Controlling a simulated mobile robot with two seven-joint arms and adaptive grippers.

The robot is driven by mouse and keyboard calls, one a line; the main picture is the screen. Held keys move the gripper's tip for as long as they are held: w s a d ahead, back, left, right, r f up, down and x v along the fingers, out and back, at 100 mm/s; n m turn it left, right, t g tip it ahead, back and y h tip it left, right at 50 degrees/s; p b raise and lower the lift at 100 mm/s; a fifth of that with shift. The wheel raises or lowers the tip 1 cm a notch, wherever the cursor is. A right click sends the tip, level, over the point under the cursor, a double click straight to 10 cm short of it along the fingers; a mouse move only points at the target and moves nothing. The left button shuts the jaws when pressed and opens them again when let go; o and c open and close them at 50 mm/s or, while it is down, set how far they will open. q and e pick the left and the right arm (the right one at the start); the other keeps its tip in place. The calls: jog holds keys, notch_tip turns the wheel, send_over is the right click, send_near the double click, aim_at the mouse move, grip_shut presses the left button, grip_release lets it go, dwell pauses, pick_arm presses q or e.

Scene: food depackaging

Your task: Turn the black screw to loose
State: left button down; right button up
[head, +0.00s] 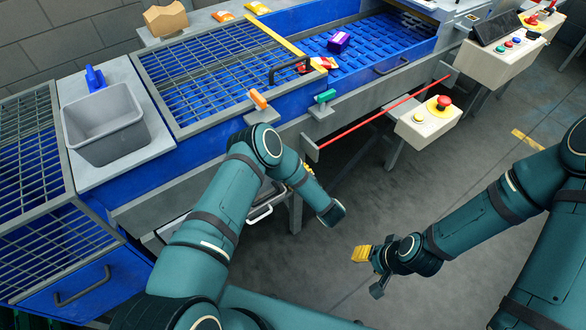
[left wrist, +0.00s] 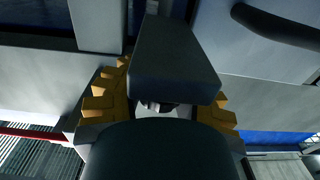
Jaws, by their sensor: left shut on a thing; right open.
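My left gripper (left wrist: 165,104) shows in the left wrist view with yellow ridged fingers on both sides of a small dark part, likely the black screw (left wrist: 158,106). Most of that part is hidden behind the dark grey blocks of my gripper. The fingers are closed on it. In the head view my left arm covers this spot at the machine's front edge, and only a bit of yellow finger shows. The screw cannot be seen there. My right gripper (head: 370,272) is open and empty over the grey floor, well away from the machine.
The blue conveyor (head: 375,45) carries a purple package (head: 339,41) and a red packet (head: 322,64). A mesh cover (head: 222,70) lies left of it. A grey bin (head: 105,128) stands at left. A red rod (head: 385,109) and emergency-stop box (head: 430,122) jut from the front.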

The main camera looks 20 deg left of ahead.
pick_arm(q)
jog(key=n+g+y, duration=0.1)
jog(key=n+g, duration=0.1)
jog(key=g, duration=0.1)
jog(key=n+g+y, duration=0.1)
jog(key=g, duration=0.1)
jog(key=shift+s+f+n+y, duration=0.15)
jog(key=shift+s+n+y, duration=0.15)
jog(key=shift+s+n+g+y, duration=0.15)
jog(key=shift+n+g+y, duration=0.1)
jog(key=shift+n+g, duration=0.95)
jog(key=shift+s+n+g+y, duration=0.2)
jog(key=shift+n+g, duration=0.5)
jog(key=shift+g, duration=1.3)
jog(key=c, duration=0.9)
grip_release()
jog(key=shift+d, duration=0.1)
jog(key=shift+w, duration=0.1)
jog(key=d, duration=1.2)
jog(key=shift+w, duration=0.25)
